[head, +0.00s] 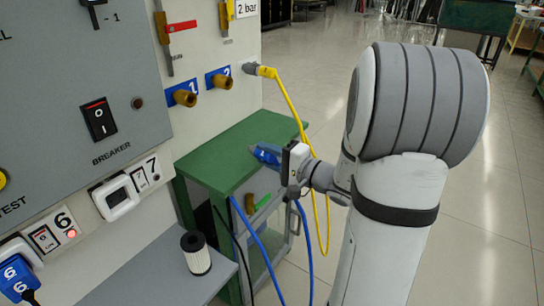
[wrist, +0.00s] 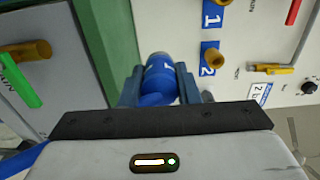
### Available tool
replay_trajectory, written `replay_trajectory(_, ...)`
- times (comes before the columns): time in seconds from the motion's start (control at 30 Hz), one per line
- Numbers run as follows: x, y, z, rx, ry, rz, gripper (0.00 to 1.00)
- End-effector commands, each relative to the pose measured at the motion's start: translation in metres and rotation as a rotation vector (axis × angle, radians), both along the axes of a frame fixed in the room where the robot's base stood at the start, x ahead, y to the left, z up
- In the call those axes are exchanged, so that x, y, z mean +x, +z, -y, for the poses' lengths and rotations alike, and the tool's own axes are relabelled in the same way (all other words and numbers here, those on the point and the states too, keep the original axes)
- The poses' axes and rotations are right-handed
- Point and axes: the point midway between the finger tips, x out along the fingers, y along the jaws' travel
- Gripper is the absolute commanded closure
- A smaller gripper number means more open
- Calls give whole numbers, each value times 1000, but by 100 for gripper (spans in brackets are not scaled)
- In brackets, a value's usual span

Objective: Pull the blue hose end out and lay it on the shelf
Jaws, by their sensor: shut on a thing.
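The blue hose end (head: 265,153), with a white mark on it, is held between the fingers of my gripper (head: 284,163). In the wrist view the blue hose end (wrist: 160,78) sits between the two fingers of my gripper (wrist: 160,88). The hose end is clear of the brass ports, port 1 (head: 184,97) and port 2 (head: 221,81). It is by the right edge of the green shelf top (head: 225,150); I cannot tell if it touches. Blue hose (head: 252,240) hangs below in front of the cabinet. The hose's join to its end is partly hidden by my gripper.
A yellow hose (head: 290,105) runs from a fitting on the panel and hangs close behind my gripper. A grey ledge (head: 150,280) carries a white filter cartridge (head: 196,253). A breaker panel (head: 90,60) stands at left. Much of the green top is bare.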

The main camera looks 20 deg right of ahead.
Motion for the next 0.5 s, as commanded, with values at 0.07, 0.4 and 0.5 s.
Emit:
replay_trajectory(0.07, 7, -1, -7, 0, 7, -1, 98)
replay_trajectory(0.4, 35, -8, -29, 2, 11, -1, 98)
replay_trajectory(0.5, 42, -10, -35, 1, 11, -1, 98)
